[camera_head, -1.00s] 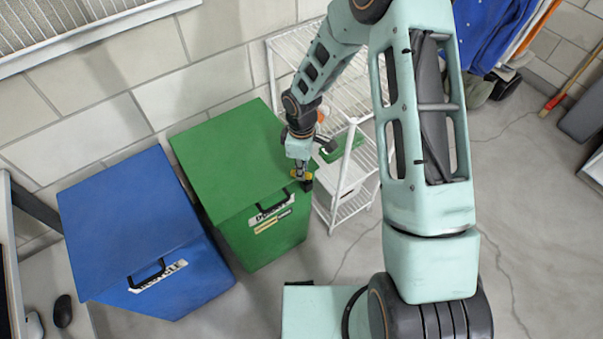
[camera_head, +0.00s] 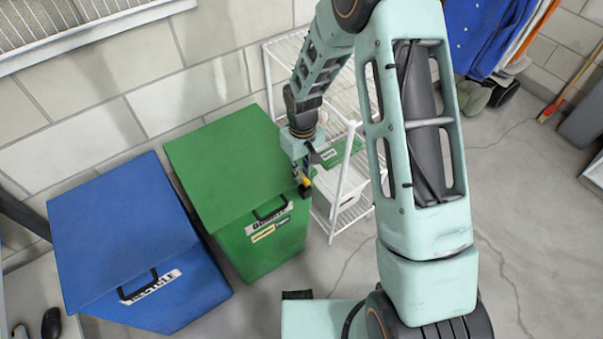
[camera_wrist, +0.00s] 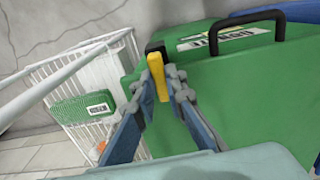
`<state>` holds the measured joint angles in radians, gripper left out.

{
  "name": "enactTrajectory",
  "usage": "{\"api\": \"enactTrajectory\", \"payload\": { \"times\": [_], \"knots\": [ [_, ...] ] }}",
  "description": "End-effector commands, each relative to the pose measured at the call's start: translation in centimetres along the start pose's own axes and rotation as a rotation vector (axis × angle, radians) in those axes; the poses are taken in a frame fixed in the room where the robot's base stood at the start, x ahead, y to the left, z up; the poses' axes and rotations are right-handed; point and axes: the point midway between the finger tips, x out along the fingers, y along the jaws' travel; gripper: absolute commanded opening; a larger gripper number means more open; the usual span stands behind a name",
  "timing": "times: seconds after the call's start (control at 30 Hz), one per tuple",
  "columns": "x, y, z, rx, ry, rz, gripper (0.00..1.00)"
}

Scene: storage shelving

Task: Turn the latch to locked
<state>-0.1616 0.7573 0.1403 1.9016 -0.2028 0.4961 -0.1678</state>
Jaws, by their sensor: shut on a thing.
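The latch shows in the wrist view as a yellow handle (camera_wrist: 158,78) with a black piece (camera_wrist: 155,47) at its far end, at the side of the green bin (camera_wrist: 235,95). My gripper (camera_wrist: 161,74) is shut on the yellow handle, one blue-grey finger on each side of it. In the head view my gripper (camera_head: 302,173) is at the right front corner of the green bin (camera_head: 225,160). A little of the yellow handle (camera_head: 306,181) shows there, partly hidden by my gripper. I cannot read any lock marking.
A blue bin (camera_head: 120,230) stands left of the green one. A white wire rack (camera_head: 343,185), holding a green box (camera_wrist: 83,108), stands close on the right. The green bin's lid is down, with a black handle (camera_head: 271,212) at its front.

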Motion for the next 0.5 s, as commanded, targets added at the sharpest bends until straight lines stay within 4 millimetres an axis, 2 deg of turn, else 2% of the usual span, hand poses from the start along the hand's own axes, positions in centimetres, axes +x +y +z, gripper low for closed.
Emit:
{"api": "enactTrajectory", "payload": {
  "times": [0.5],
  "knots": [
    [-0.03, 0.07, 0.00, 0.034, 0.000, 0.000, 0.00]
  ]
}}
